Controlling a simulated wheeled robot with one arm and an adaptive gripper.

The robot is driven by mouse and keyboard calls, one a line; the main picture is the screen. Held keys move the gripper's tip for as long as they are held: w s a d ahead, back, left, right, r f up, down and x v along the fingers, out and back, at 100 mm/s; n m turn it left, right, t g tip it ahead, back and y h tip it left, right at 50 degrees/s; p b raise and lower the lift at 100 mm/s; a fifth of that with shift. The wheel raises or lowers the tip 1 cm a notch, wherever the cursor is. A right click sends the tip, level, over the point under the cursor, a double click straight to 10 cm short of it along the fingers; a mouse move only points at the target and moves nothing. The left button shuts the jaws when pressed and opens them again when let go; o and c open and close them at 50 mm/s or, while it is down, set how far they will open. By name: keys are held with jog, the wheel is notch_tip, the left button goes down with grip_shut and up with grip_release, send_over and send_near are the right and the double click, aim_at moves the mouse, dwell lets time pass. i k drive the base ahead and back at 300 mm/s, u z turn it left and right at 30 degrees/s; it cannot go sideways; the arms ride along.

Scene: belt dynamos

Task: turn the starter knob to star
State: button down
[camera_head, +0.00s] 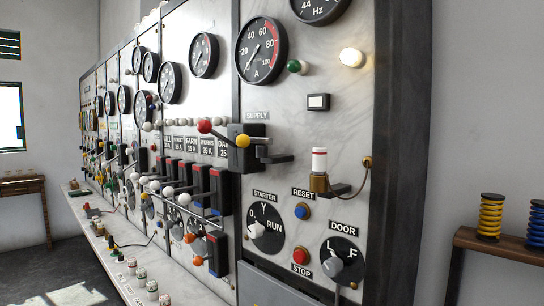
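The starter dial (276,246) is a round black plate on the marble panel under a "STARTER" label, lower middle of the head view. It is marked 0 at upper left, Y at the top and RUN at right. Its pale grey starter knob (256,231) sits left of the dial's middle. The knob seems to point up and left towards 0, but it is small and I cannot be sure. My gripper is not in view, and nothing touches the knob.
Right of the dial are a blue RESET button (302,212), a red STOP button (300,257) and the DOOR knob (333,265). Supply switch levers (262,149) jut out above. A shelf with coils (490,218) stands at far right.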

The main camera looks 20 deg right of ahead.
aim_at(255, 230)
jog(key=z, duration=0.05)
jog(key=k, duration=0.3)
jog(key=u, duration=0.85)
jog(key=i, duration=0.7)
jog(key=u, duration=0.7)
